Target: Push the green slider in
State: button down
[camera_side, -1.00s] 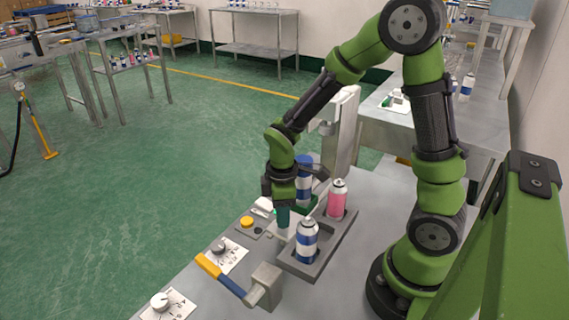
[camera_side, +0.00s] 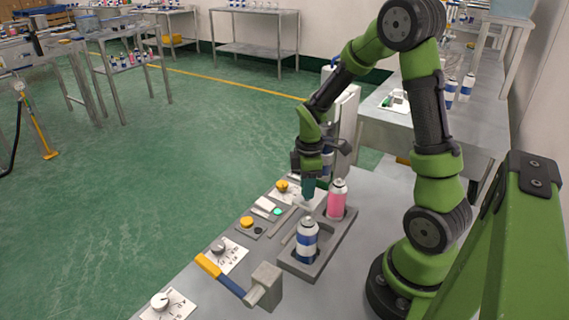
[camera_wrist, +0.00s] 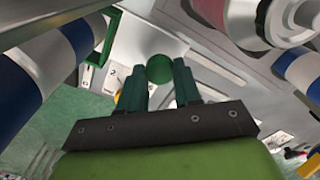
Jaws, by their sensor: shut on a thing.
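The green slider's round knob (camera_wrist: 160,68) shows between my fingertips in the wrist view. My gripper (camera_wrist: 159,74) is shut on it, one dark green finger on each side. In the side view my gripper (camera_side: 308,190) points down at the far end of the grey can holder, left of the pink can. A pale piece (camera_side: 303,204) shows just under the fingertips there. The knob itself is hidden by the fingers in that view.
A pink can (camera_side: 337,199) and a blue-and-white can (camera_side: 306,240) stand in the grey holder (camera_side: 302,270). Yellow buttons (camera_side: 246,222), a lit green lamp (camera_side: 277,211) and dials (camera_side: 219,246) lie to the left. A yellow-and-blue lever (camera_side: 220,275) is at the front.

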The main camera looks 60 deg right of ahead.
jog(key=shift+d, duration=0.35)
jog(key=shift+r, duration=0.1)
jog(key=c, duration=0.8)
grip_release()
jog(key=shift+a, duration=0.1)
jog(key=shift+r, duration=0.2)
notch_tip(320, 180, up, 16)
jog(key=shift+r, duration=0.2)
